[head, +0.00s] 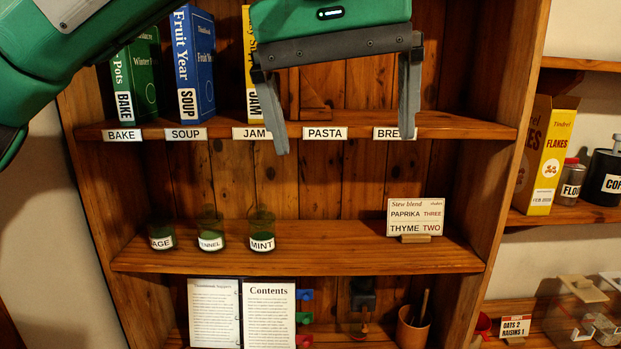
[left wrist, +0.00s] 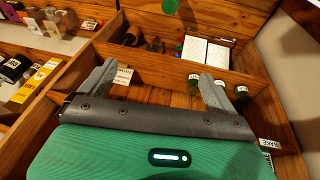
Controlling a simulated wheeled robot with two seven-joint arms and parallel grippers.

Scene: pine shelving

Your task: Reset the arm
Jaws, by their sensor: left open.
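My left gripper (head: 340,112) is open and empty in the head view. Its two grey fingers hang in front of the top shelf, over the JAM and BREAD labels. In the left wrist view the same gripper (left wrist: 155,85) shows with its fingers spread wide and nothing between them. My green left arm (head: 60,60) comes in from the upper left of the head view. My right gripper is in neither view.
The top shelf (head: 350,122) holds BAKE (head: 136,75), SOUP (head: 194,62) and JAM (head: 249,60) books. The middle shelf (head: 330,255) holds green jars (head: 262,230) and a recipe card (head: 415,215). Below stand an open book (head: 268,315) and a pot (head: 412,328). A FLAKES box (head: 546,150) stands right.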

